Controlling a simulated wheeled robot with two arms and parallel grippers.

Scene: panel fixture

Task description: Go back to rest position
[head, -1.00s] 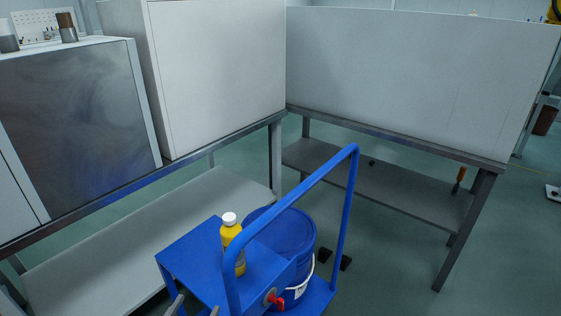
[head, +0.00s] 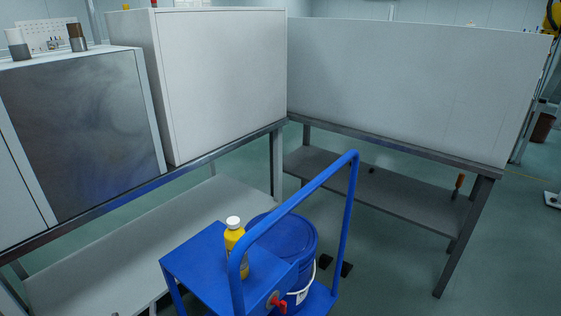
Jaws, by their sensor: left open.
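My left gripper (head: 135,311) barely shows at the bottom edge of the head view, left of the blue cart (head: 195,262). Only its grey fingertips are in the picture, spread apart with nothing seen between them. The rest of it is cut off by the frame. My right gripper is not in view. A yellow bottle (head: 235,245) with a white cap stands upright on the cart's top, apart from my left gripper.
A blue bucket (head: 290,237) stands behind the cart's blue handle (head: 348,205). White panels (head: 225,80) stand on tables along the left and back. A grey lower shelf (head: 110,250) runs at the left. Open floor (head: 390,275) lies to the right.

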